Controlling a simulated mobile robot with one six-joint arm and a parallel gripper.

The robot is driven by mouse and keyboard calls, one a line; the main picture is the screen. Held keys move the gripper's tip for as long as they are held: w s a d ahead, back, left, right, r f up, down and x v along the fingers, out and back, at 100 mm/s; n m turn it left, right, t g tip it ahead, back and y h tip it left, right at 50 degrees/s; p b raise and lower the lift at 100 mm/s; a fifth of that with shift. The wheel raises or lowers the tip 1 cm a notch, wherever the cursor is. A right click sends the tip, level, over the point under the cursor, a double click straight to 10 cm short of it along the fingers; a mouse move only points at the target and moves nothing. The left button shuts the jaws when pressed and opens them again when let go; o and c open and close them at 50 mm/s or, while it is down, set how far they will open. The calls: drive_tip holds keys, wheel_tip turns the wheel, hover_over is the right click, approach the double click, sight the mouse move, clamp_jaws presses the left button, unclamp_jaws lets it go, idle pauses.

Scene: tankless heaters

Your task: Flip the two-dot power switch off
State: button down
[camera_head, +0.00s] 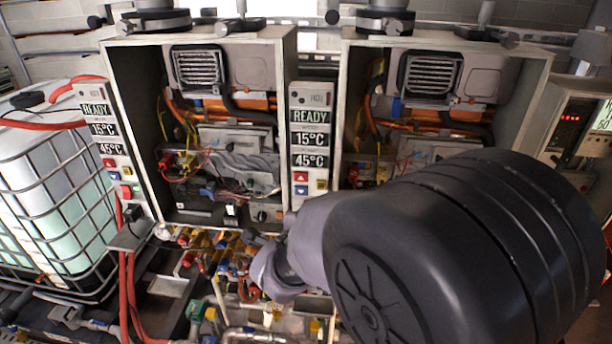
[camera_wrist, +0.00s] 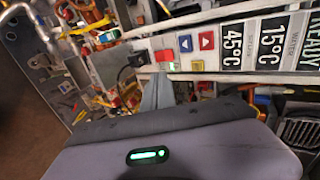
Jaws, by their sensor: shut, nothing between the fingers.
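In the wrist view, my gripper (camera_wrist: 159,78) is shut and empty. Its fingertips are at the lower end of a white control panel (camera_wrist: 222,43), close to a red switch (camera_wrist: 164,55) with a green-lit part (camera_wrist: 171,67) beside it. I cannot tell if they touch. A blue arrow button (camera_wrist: 185,43), a red arrow button (camera_wrist: 207,40) and a yellow button (camera_wrist: 197,65) sit farther along the panel. Dot marks are too small to make out, so I cannot tell which switch has two dots. In the head view, my arm hides the gripper.
Two open heater cabinets (camera_head: 284,85) (camera_head: 535,90) stand side by side in the head view, with a READY panel (camera_head: 311,127) between them. Another READY panel (camera_head: 97,126) is at the left. Pipes and valves (camera_head: 205,240) crowd below. A caged tank (camera_head: 50,190) stands left.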

drive_tip(key=p+x, duration=0.1)
drive_tip(key=x, duration=0.3)
drive_tip(key=p+x, duration=0.1)
drive_tip(key=x, duration=0.4)
drive_tip(key=p+x, duration=0.2)
drive_tip(key=x, duration=0.3)
drive_tip(key=shift+d, duration=0.3)
drive_tip(key=shift+s, duration=0.1)
